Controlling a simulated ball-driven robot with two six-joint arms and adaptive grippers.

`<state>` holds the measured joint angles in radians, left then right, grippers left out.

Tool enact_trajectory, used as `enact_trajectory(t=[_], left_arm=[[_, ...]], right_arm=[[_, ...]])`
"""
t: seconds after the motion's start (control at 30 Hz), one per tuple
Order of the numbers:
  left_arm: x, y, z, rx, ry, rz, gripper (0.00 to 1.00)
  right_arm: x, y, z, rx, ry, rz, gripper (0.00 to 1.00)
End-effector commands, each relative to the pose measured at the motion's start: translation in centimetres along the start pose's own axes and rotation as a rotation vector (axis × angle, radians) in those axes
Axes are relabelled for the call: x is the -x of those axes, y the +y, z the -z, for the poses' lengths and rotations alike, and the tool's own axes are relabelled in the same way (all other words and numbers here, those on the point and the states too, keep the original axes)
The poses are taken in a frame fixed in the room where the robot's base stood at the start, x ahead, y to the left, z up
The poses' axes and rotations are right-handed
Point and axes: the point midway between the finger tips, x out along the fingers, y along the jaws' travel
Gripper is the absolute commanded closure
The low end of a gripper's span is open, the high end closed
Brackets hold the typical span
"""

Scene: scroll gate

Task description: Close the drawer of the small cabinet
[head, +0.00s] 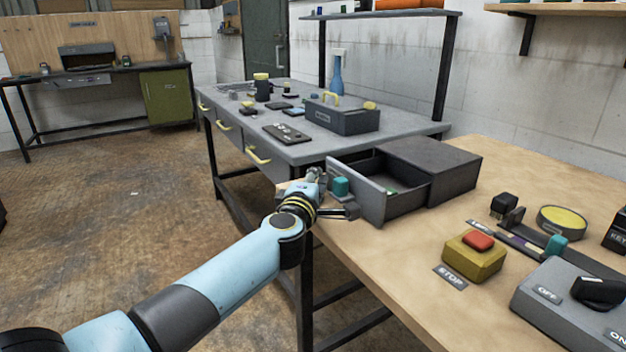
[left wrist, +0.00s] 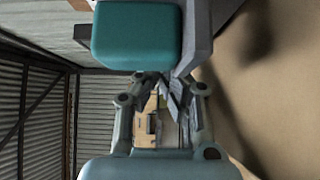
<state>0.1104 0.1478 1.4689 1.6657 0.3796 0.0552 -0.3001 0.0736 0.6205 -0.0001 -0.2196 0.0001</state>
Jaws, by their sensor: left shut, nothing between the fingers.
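The small dark grey cabinet (head: 432,165) stands on the wooden table, with its drawer (head: 380,197) pulled out to the left. The drawer has a teal knob (head: 341,186) on its front panel. My left gripper (head: 350,213) is shut and empty, right by the drawer front and just below the knob. In the left wrist view the teal knob (left wrist: 137,36) and the grey drawer front (left wrist: 197,35) show large, beyond the fingers (left wrist: 165,82). I cannot tell whether the fingers touch the panel. My right gripper is not in view.
On the wooden table (head: 400,285), a yellow stop box (head: 474,257) with a red button, a slider with a teal knob (head: 555,245) and a grey switch box (head: 575,300) stand right of the drawer. A grey workbench (head: 300,150) with several items stands behind.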

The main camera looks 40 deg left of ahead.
Motion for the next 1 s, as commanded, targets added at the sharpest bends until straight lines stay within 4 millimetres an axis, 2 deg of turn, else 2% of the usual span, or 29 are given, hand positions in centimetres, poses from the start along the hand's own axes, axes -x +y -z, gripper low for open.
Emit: enact_trajectory(t=[0.3, 0.43, 0.6, 1.0], left_arm=[[-6.1, -0.2, -6.1, 0.004, -0.001, -0.001, 1.00], [-7.9, -0.2, -8.0, 0.003, -0.001, -0.001, 1.00], [-8.8, 0.0, -8.9, 0.001, -0.002, -0.001, 1.00], [-8.9, 0.5, -9.1, 0.004, -0.005, -0.005, 1.00]], right_arm=[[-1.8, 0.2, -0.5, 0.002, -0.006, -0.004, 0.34], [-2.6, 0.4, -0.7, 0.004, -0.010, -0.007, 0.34], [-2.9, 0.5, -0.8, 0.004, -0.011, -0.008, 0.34], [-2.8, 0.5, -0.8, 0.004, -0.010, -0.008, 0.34]])
